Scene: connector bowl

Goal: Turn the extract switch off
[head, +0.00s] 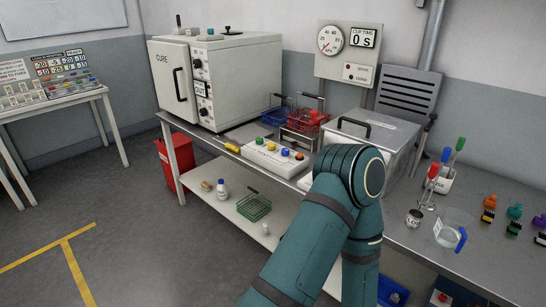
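A grey wall panel (349,52) at the back holds a round gauge (330,40), a timer display (363,37) reading 0 s and a small white plate (358,73) with small controls. The plate's lettering is too small to read, so I cannot tell for certain which control is the extract switch or how it is set. A grey louvred vent (408,92) is right of the panel. One of my teal arms rises from the bottom middle, its rounded joint in front of the bench. Neither gripper shows.
A curing oven (189,83) stands on the bench at left. Before it is a box with coloured buttons (262,162); a red basket (305,122) and a lidded tank (397,142) stand behind. A beaker (447,229) and small connectors are at right. Open floor lies at left.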

